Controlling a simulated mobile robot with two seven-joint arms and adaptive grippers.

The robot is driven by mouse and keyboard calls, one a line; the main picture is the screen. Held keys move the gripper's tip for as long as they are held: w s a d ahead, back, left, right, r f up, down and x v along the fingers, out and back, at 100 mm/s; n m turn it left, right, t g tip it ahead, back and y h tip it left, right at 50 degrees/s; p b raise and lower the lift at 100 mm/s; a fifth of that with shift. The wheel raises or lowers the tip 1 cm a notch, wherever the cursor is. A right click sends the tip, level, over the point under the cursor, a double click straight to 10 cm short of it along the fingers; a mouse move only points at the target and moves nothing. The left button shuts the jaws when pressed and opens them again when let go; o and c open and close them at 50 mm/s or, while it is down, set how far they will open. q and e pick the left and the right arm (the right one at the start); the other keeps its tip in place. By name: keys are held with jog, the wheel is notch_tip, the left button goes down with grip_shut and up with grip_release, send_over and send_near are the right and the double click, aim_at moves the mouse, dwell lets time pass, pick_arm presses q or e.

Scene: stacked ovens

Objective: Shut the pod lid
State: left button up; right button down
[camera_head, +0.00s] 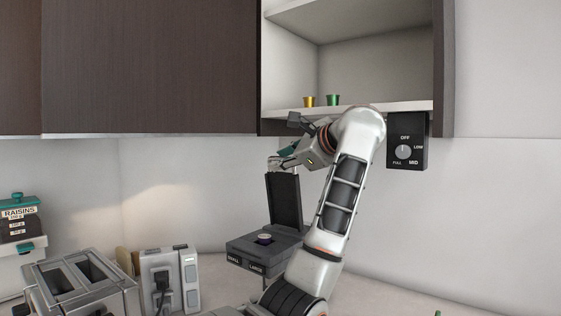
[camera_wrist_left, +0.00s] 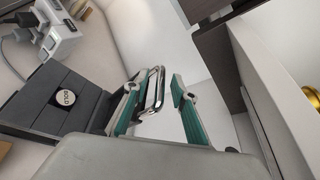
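The coffee machine (camera_head: 250,252) stands on the counter with its dark pod lid (camera_head: 284,200) raised upright. My left gripper (camera_head: 279,161) is at the lid's top edge. My right gripper is not in view.
An open shelf (camera_head: 380,106) above holds a gold capsule (camera_head: 309,101) and a green capsule (camera_head: 333,100). A dial box (camera_head: 407,142) hangs under it. A toaster (camera_head: 80,284), a socket block (camera_head: 170,278) and a raisins jar (camera_head: 19,220) stand to the left.

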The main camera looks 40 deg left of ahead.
pick_arm(q)
jog(key=shift+w+a+f, duration=0.1)
jog(key=shift+a+f, duration=0.05)
jog(key=shift+a, duration=0.35)
grip_shut()
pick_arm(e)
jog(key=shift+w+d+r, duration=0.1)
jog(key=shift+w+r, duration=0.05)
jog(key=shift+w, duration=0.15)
